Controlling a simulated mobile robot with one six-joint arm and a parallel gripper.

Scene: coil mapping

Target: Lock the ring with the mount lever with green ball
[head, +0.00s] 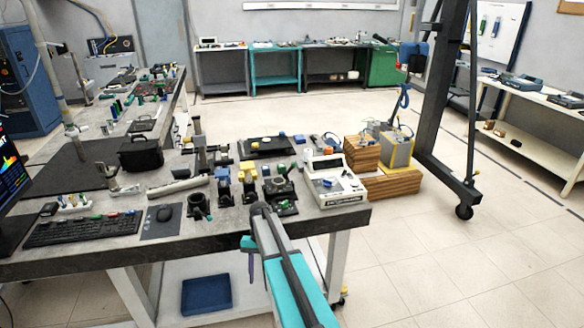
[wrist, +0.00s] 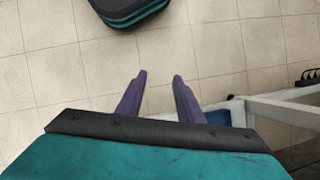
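Black mounts stand near the front right of the workbench in the head view, one with a dark ring-like part (head: 199,203) and another black mount (head: 281,190) further right. A small green spot (head: 282,168) shows at the top of the right one; it is too small to tell whether it is the lever's ball. My gripper (wrist: 159,77) shows two purple fingers held apart with nothing between them, over the tiled floor. In the head view my teal arm is in front of the bench's front edge, and the fingers are mostly hidden. The wrist view shows no mount.
The workbench (head: 100,255) also holds a keyboard (head: 84,229), a mouse pad (head: 161,225), a black case (head: 140,153) and a white instrument (head: 335,187) right of the mounts. A wooden box (head: 362,154) and a gantry frame (head: 440,110) stand beyond. Floor at right is free.

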